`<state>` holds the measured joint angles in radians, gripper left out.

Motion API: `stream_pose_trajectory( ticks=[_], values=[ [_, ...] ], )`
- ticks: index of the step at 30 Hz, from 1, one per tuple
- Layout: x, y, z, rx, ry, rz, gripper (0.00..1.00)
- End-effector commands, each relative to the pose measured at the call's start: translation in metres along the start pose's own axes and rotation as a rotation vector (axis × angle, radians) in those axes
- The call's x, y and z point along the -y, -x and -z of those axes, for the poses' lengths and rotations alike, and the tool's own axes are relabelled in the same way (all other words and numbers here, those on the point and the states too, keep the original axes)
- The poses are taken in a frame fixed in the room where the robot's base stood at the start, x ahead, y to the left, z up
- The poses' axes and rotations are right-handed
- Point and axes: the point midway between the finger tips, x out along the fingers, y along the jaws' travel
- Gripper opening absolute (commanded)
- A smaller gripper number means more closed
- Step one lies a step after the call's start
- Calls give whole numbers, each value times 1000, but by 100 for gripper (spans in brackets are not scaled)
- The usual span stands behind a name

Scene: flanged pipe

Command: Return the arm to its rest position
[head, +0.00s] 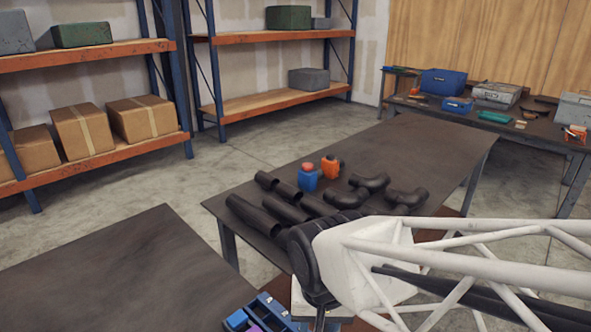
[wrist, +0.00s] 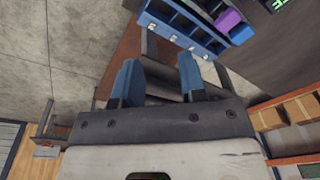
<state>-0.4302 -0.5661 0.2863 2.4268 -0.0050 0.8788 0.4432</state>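My gripper (wrist: 159,76) shows in the wrist view as two blue fingers standing apart, with nothing between them. It is open and empty. In the head view my white arm reaches in from the right to a dark joint, and the gripper itself is not visible. Several black pipes and elbow fittings (head: 283,211) lie on the dark table (head: 420,150), apart from the arm in the picture except where the joint hides part of them.
A blue compartment tray (wrist: 176,36) with a purple block (wrist: 229,21) sits beyond the fingers. A blue bottle (head: 307,179) and an orange bottle (head: 330,166) stand by the pipes. Shelves (head: 95,53) hold boxes.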

Motion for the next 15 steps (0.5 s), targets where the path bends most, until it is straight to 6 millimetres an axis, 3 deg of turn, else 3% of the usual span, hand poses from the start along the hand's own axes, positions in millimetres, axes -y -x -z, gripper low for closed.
stream_pose_trajectory(
  ticks=[15],
  values=[
    [-79,40,6,-68,-9,-15,38]
  ],
)
